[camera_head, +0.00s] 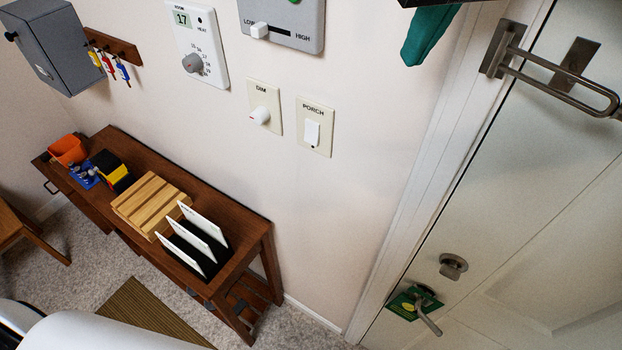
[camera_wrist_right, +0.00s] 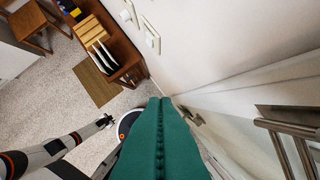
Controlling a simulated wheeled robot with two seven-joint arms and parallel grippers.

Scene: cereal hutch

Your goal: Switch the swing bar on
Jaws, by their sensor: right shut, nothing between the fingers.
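The swing bar (camera_head: 560,82) is a metal U-shaped loop in the upper right of the head view. It reaches from a hinge plate (camera_head: 497,48) on the door frame across the white door, beside a metal door plate (camera_head: 575,64). I cannot tell whether it is engaged with that plate. Part of the bar shows at the right of the wrist view (camera_wrist_right: 290,130). My right gripper (camera_head: 412,56), with teal fingers, is shut and empty, left of the bar and apart from it; its fingers fill the wrist view's lower middle (camera_wrist_right: 161,102). My left gripper (camera_wrist_right: 105,121) is small there; its jaws are unclear.
The door (camera_head: 530,200) has a round lock (camera_head: 453,266) and a lever handle with a green tag (camera_head: 410,302). Wall controls include a porch switch (camera_head: 312,132) and a dimmer (camera_head: 261,115). A wooden bench (camera_head: 255,240) stands along the wall.

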